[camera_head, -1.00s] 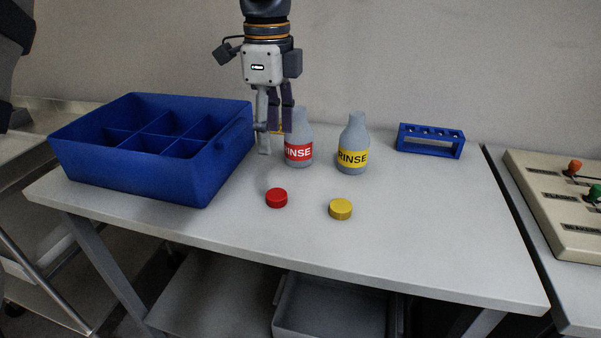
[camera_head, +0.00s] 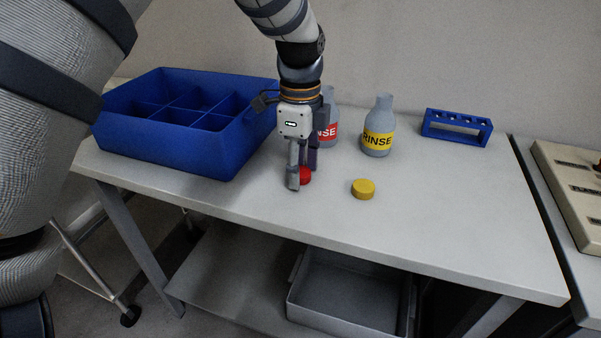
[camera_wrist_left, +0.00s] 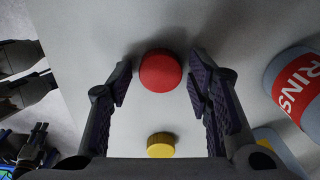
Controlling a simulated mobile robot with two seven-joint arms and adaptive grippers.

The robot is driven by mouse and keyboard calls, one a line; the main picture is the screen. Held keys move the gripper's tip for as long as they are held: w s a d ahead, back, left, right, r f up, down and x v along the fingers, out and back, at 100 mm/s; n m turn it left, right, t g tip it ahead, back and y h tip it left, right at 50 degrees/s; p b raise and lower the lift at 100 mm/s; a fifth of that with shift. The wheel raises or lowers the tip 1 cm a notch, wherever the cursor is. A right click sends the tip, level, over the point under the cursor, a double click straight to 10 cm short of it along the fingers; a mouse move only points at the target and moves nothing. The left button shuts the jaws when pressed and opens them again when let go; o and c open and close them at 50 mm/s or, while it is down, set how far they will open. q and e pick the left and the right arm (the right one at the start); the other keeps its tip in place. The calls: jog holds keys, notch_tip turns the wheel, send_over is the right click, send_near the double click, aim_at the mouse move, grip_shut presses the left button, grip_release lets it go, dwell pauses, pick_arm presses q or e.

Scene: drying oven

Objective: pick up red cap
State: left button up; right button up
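The red cap (camera_head: 306,176) lies on the table, partly hidden behind a finger of my left gripper (camera_head: 302,173) in the head view. In the left wrist view the whole red cap (camera_wrist_left: 160,71) shows between the spread fingertips of my left gripper (camera_wrist_left: 159,82), with a gap on both sides. My left gripper is open, points down and holds nothing. My right gripper is not in view.
A yellow cap (camera_head: 363,189) lies to the right of the red cap. A red-labelled bottle (camera_head: 328,133) stands close behind my gripper, with a yellow-labelled bottle (camera_head: 379,127) beside it. A blue divided bin (camera_head: 185,140) is at left, a blue rack (camera_head: 457,127) at right.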

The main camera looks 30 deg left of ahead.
pick_arm(q)
jog(key=c, duration=0.4)
jog(key=shift+o, duration=0.2)
